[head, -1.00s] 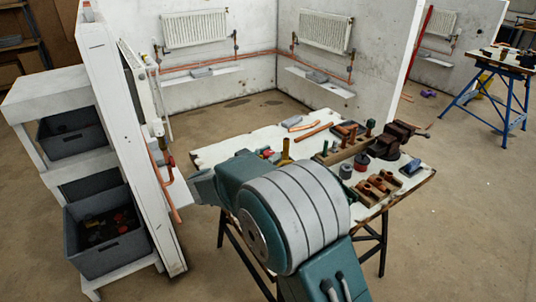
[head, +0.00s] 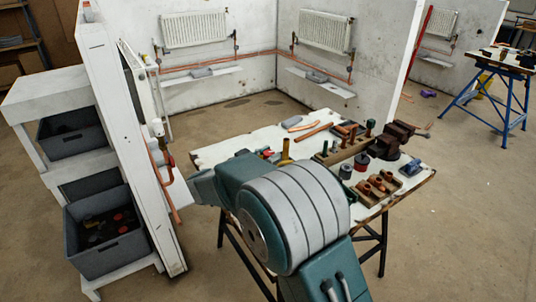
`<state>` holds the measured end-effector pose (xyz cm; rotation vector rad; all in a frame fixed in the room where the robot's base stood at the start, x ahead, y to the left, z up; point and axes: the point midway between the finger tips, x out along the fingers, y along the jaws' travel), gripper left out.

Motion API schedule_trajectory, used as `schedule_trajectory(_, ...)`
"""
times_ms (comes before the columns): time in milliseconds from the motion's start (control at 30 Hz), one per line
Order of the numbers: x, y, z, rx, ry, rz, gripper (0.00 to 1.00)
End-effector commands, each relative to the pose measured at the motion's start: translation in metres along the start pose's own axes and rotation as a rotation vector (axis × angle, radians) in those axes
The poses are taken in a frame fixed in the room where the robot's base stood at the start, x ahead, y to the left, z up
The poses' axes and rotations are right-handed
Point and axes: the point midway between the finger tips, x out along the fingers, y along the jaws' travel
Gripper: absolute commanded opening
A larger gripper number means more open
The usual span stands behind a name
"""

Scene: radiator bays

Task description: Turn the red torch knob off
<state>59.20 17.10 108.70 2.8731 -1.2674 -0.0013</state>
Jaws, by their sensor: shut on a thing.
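I cannot clearly make out a torch or its red knob. A small red part (head: 170,161) shows beside a copper pipe at the edge of the white partition on the left. Small red pieces (head: 267,153) also show on the workbench, next to a yellow upright piece (head: 286,150), partly behind my arm. My teal and grey arm fills the lower middle of the head view. My gripper and whatever it touches do not show.
The workbench (head: 238,137) holds copper pipes, a wooden fitting rack (head: 372,188), and a dark vise (head: 390,146). A white shelf with grey bins (head: 104,254) stands left of the partition (head: 135,160). Open floor lies at the right.

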Motion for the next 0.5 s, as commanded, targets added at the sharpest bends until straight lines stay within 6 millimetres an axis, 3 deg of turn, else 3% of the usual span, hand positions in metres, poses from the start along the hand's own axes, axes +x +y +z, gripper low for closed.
schedule_trajectory(33,0.0,-0.0002,-0.0017,0.003,0.002,0.0,0.0)
schedule_trajectory(67,0.0,-0.0002,-0.0017,0.003,0.003,0.0,0.57)
schedule_trajectory(100,0.0,-0.0002,-0.0017,0.003,0.002,0.0,0.75)
schedule_trajectory(133,0.0001,-0.0002,-0.0015,0.002,0.002,0.0,0.8)
schedule_trajectory(500,-0.0005,-0.0004,-0.0002,0.0,0.0,0.0,0.8)
